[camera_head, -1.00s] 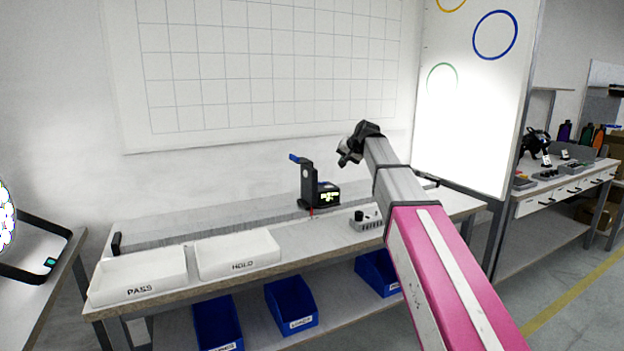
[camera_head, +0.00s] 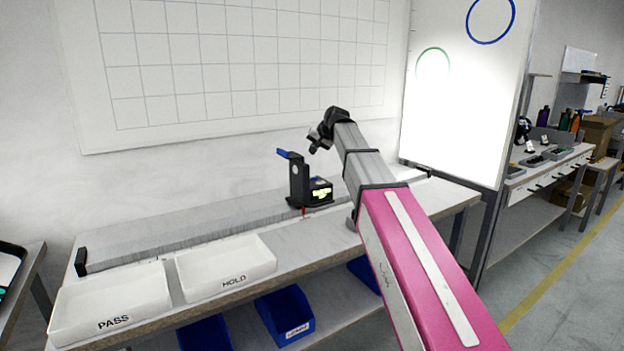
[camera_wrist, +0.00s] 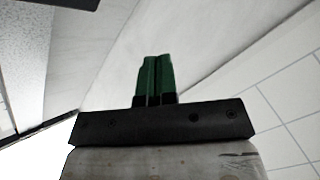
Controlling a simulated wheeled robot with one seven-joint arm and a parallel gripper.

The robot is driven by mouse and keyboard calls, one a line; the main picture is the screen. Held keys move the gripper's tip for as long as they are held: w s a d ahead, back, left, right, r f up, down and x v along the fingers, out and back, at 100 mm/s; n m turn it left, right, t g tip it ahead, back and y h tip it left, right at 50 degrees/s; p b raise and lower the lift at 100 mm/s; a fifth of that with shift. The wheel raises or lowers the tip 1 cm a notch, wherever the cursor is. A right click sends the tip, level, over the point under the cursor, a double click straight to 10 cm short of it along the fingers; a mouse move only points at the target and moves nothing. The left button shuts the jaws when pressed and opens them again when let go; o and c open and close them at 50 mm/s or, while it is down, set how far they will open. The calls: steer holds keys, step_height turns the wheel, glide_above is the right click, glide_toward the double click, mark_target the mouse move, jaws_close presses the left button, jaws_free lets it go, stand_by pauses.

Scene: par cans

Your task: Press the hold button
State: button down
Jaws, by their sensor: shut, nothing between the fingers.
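My gripper (camera_head: 316,142) is raised in front of the wall, above the bench (camera_head: 330,226) and the black device in the head view. In the wrist view its green fingers (camera_wrist: 154,62) are together with nothing between them, pointing at blank wall. The black device (camera_head: 297,186) has a blue lever and a lit yellow-green display. I cannot make out a button marked hold. A small grey box with dark knobs, seen on the bench earlier, is now mostly or wholly hidden behind my arm. A white tray marked HOLD (camera_head: 210,262) sits on the bench.
A white tray marked PASS (camera_head: 85,312) stands left of the HOLD tray. Blue bins (camera_head: 287,315) are on the shelf below. A gridded board (camera_head: 235,77) hangs behind, and a white panel (camera_head: 455,110) stands at the right. Another bench (camera_head: 540,178) is farther right.

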steer(key=shift+f, duration=4.3)
steer(key=shift+f, duration=0.75)
steer(key=shift+r, duration=0.75)
steer(key=shift+r, duration=0.15)
steer(key=shift+r, duration=2.4)
